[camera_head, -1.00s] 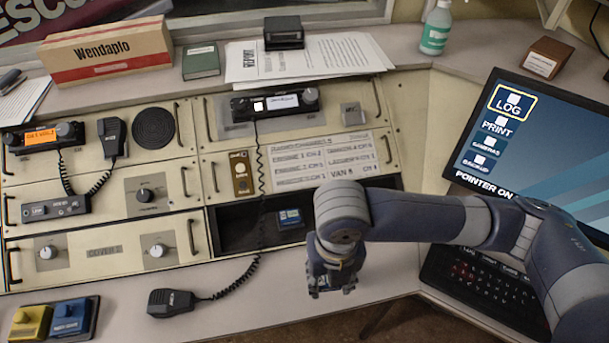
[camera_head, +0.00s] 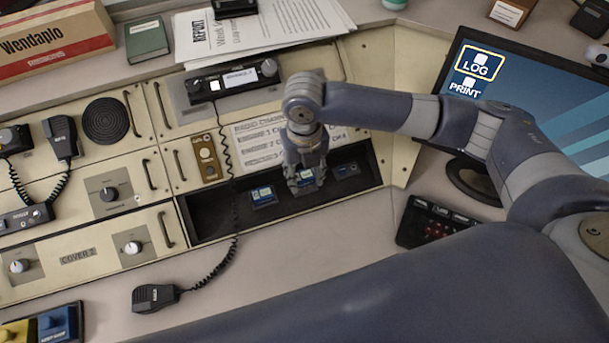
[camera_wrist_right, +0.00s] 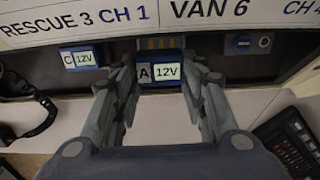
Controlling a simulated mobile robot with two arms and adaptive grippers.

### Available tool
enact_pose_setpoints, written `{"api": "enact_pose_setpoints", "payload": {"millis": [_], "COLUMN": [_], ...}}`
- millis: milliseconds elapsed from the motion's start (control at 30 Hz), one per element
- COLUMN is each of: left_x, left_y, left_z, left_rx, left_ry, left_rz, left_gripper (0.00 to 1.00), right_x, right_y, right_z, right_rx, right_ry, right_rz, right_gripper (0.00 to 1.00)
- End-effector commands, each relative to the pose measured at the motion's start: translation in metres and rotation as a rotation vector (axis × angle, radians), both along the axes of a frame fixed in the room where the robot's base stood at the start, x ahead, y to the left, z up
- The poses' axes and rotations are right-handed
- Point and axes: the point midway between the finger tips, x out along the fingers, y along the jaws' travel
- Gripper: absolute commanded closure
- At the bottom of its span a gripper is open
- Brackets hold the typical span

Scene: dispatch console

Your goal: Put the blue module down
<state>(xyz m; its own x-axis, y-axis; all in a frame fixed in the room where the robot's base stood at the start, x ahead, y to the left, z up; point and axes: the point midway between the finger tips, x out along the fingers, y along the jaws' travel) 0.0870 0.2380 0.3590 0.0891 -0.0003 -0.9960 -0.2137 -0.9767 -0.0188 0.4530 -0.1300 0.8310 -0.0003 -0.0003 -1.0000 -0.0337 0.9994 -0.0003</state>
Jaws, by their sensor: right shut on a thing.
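The blue module (camera_wrist_right: 161,73), labelled A 12V, is between the fingers of my right gripper (camera_wrist_right: 160,80), which is shut on it. In the head view my right gripper (camera_head: 304,182) reaches down into the dark open bay (camera_head: 215,223) of the console. The fingers partly cover the module there. Behind the module in the wrist view are gold-coloured contacts (camera_wrist_right: 160,43). I cannot tell whether the module touches the bay floor. Another blue module, labelled C 12V (camera_head: 263,195), sits in the bay to the left. My left gripper is not in view.
A coiled cord (camera_head: 229,160) hangs across the bay's left part to a handset (camera_head: 155,297). A keypad (camera_head: 435,222) and monitor (camera_head: 540,100) stand at right.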

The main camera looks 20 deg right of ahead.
Motion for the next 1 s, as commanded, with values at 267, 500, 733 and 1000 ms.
{"api": "enact_pose_setpoints", "payload": {"millis": [267, 500, 733, 1000], "left_x": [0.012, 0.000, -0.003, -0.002], "left_y": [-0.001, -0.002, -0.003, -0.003], "left_z": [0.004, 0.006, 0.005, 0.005], "left_rx": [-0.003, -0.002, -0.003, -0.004], "left_ry": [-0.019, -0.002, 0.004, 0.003], "left_rz": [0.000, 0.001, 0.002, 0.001], "left_gripper": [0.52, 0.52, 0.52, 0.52], "right_x": [0.009, 0.010, 0.009, 0.009], "right_y": [-0.003, -0.003, -0.003, -0.003], "right_z": [-0.013, -0.036, -0.037, -0.039], "right_rx": [0.000, 0.000, 0.000, -0.001], "right_ry": [0.002, -0.001, -0.001, 0.000], "right_rz": [0.002, 0.002, 0.002, 0.002], "right_gripper": [0.87, 0.87, 0.87, 0.40]}}
